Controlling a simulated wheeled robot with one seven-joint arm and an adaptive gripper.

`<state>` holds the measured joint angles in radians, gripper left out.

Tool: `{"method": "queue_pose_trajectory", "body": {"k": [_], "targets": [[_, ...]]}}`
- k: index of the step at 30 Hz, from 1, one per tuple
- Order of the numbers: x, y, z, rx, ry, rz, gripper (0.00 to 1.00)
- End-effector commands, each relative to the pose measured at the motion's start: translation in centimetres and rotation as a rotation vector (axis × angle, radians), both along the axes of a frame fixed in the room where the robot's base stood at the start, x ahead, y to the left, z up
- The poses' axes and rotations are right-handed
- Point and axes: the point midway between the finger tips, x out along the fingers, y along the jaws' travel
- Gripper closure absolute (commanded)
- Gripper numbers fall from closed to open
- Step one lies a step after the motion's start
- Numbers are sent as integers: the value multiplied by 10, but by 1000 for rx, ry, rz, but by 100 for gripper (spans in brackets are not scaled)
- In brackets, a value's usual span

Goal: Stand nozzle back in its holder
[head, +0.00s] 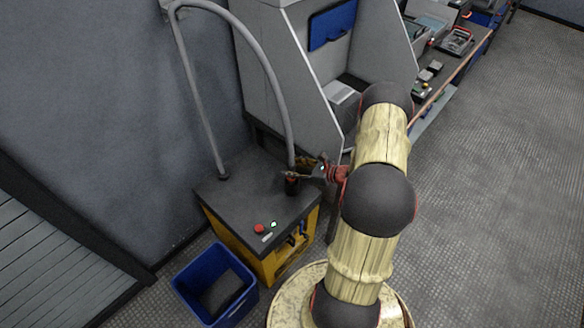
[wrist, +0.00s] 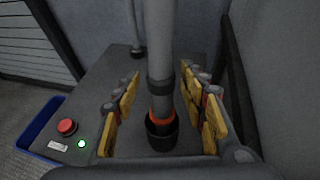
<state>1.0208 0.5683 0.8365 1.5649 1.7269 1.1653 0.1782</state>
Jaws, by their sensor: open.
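The nozzle (wrist: 160,75) is a grey tube with a dark band and an orange ring near its lower end. In the wrist view it stands upright with its lower end inside the black cup-shaped holder (wrist: 162,138). In the head view the holder (head: 291,187) is on the dark cabinet top, with the grey hose (head: 268,72) rising above it. My gripper (head: 305,172) is at the nozzle just above the holder. In the wrist view its yellow-padded fingers (wrist: 163,100) are apart on either side of the nozzle, with gaps visible. The nozzle's bottom tip is hidden in the cup.
The dark-topped yellow cabinet (head: 240,193) carries a red button (head: 259,229) and a green light (head: 273,224). A blue bin (head: 213,287) stands on the floor in front. A grey machine (head: 290,75) stands close behind. A workbench (head: 462,62) runs along the right.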

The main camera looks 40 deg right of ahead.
Motion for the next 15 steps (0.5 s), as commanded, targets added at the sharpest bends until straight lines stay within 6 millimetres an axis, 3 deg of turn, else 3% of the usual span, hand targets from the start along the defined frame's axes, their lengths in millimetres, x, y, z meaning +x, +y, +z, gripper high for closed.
{"method": "queue_pose_trajectory", "body": {"k": [5, 15], "targets": [[-14, -7, 7, -1, -1, -4, 57], [-74, -27, 31, -2, -1, -5, 57]]}}
